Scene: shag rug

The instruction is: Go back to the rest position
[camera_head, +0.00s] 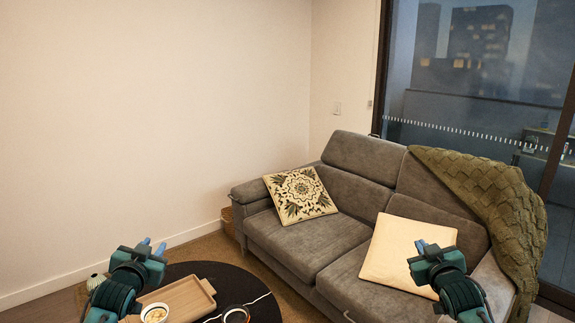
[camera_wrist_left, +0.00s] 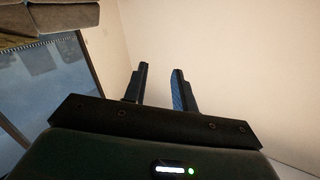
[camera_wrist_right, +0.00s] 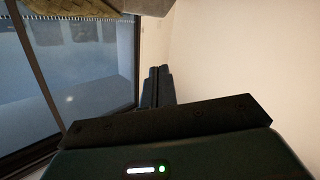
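My left gripper (camera_head: 153,246) is raised at the lower left of the head view, in front of the round table and the wall. In the left wrist view its two fingers (camera_wrist_left: 160,88) stand apart with nothing between them, so it is open. My right gripper (camera_head: 420,246) is raised at the lower right, in front of the sofa and the cream cushion. In the right wrist view its fingers (camera_wrist_right: 158,87) are together with nothing held, so it is shut.
A round black table (camera_head: 243,287) holds a wooden tray (camera_head: 186,300), a bowl (camera_head: 154,313) and a dark round item (camera_head: 236,315). A grey sofa (camera_head: 290,241) carries a patterned cushion (camera_head: 300,194), a cream cushion (camera_head: 400,250) and a green blanket (camera_head: 490,190). A large window stands behind.

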